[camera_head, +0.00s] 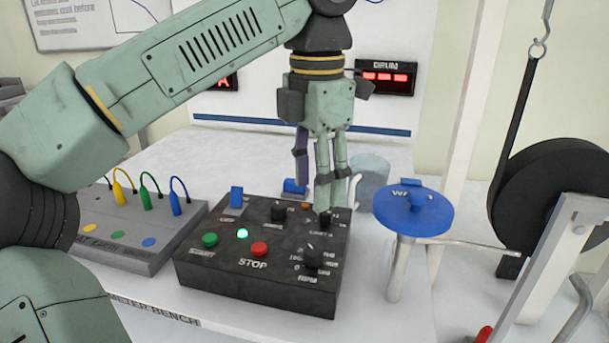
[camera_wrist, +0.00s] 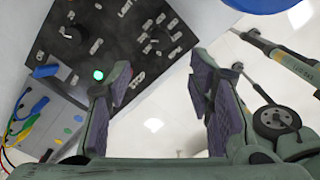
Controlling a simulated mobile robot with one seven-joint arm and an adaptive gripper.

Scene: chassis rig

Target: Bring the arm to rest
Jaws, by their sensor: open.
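My green arm reaches in from the left of the head view, and my gripper (camera_head: 318,190) hangs fingers-down close to the back right of the black control box (camera_head: 213,267). In the wrist view my gripper (camera_wrist: 165,85) has its two purple-padded fingers spread well apart, with nothing between them. The box's top carries a green START button, a red STOP button (camera_head: 260,249), a lit green lamp (camera_head: 242,233), a blue switch (camera_head: 236,197) and black knobs. Whether a fingertip touches the box cannot be told.
A grey cable panel (camera_head: 130,240) is at left. A black drum (camera_head: 560,190) and pale frame bars fill the right. Bench behind the box is mostly free.

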